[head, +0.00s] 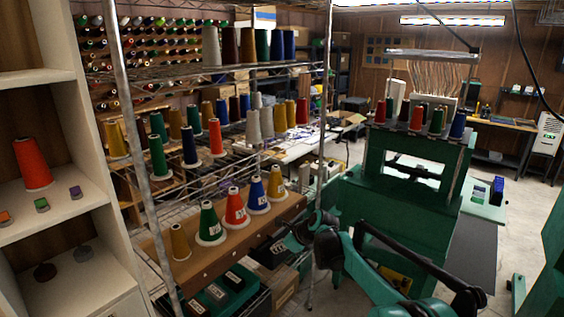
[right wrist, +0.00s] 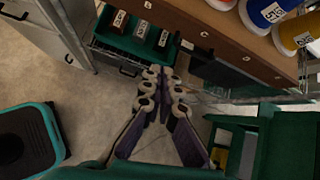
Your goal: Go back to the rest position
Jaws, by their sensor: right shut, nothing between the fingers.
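My right gripper (head: 290,236) is low in front of the wire rack, at the right end of the wooden shelf that holds labelled thread cones. My right arm comes up from the lower right in the head view. My left gripper is in neither view.
The shelf (head: 150,246) carries green (head: 209,224), red (head: 236,208) and blue (head: 258,195) cones close to my right gripper. A rack post (head: 323,130) stands close by. A green embroidery machine (head: 415,185) stands behind my arm.

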